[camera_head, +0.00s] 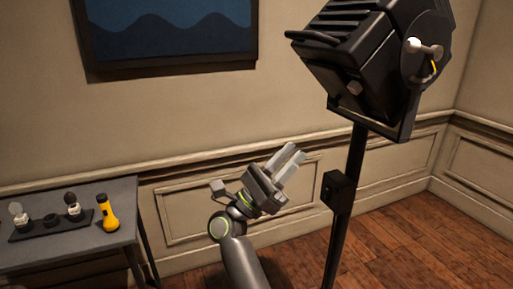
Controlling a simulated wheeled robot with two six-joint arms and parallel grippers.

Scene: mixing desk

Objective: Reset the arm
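My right gripper (291,166) is raised in the middle of the camera_head view, in front of the panelled wall. Its two light grey fingers point up and to the right, with a narrow gap between them. Nothing shows between the fingers. My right arm comes up from the bottom edge of the picture. The gripper is left of the black stand pole and does not appear to touch it. My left gripper is not in the picture.
A large black stage light (365,60) tops a black pole (347,210) at right, with a small box (338,191) on it. A grey table (65,253) at left holds a yellow flashlight (108,213) and a dark tray (50,229) with small items. Wooden floor shows at right.

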